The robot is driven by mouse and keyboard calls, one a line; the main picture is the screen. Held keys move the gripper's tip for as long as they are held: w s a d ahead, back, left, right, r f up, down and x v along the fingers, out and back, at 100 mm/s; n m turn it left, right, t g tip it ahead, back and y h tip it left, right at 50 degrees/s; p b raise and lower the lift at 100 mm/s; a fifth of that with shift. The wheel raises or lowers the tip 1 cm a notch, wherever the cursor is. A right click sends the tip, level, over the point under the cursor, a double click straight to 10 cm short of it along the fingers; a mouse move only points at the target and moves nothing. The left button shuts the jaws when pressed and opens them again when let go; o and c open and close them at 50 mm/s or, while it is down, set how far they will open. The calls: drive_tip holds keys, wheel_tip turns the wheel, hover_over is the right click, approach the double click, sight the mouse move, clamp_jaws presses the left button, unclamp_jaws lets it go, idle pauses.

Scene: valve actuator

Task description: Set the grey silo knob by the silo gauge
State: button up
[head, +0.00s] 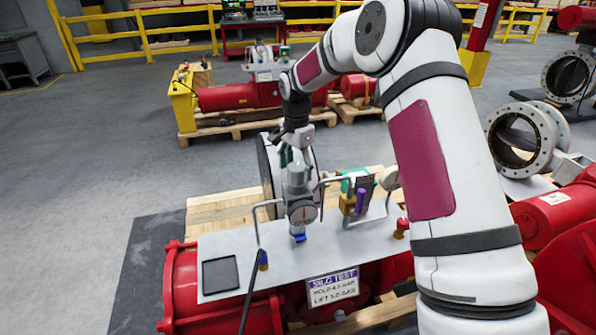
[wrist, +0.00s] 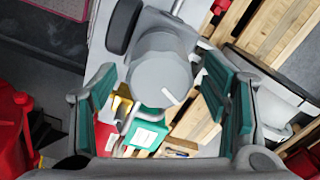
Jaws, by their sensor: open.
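The grey silo knob (head: 297,175) tops a grey regulator body on the white panel in the head view. In the wrist view the knob (wrist: 160,78) is a large grey cylinder with a white mark near its lower right edge. The silo gauge (head: 303,213), a small round dial, sits on the body below the knob; its reading is too small to make out. My gripper (head: 293,157) is right above the knob in the head view. In the wrist view my gripper (wrist: 160,84) is open, with teal pads on both sides of the knob and visible gaps to each.
The white panel (head: 225,245) carries bent grey pipes, a purple-handled valve (head: 360,200), a red knob (head: 402,225) and a black square (head: 220,273). A sign (head: 334,287) reads "SILO TEST", "MOLD 4.5 BAR" and "LIFT 3.0 BAR". Red machinery surrounds the panel; the floor at left is clear.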

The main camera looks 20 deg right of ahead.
drive_tip(key=shift+f, duration=0.9)
drive_tip(key=c, duration=1.2)
drive_tip(key=shift+o, duration=0.2)
drive_tip(key=n+b, duration=0.2)
drive_tip(key=n, duration=0.1)
drive_tip(key=shift+w+n, duration=0.1)
drive_tip(key=shift+n, duration=0.3)
drive_tip(key=shift+n+b, duration=0.9)
drive_tip(key=shift+n, duration=1.2)
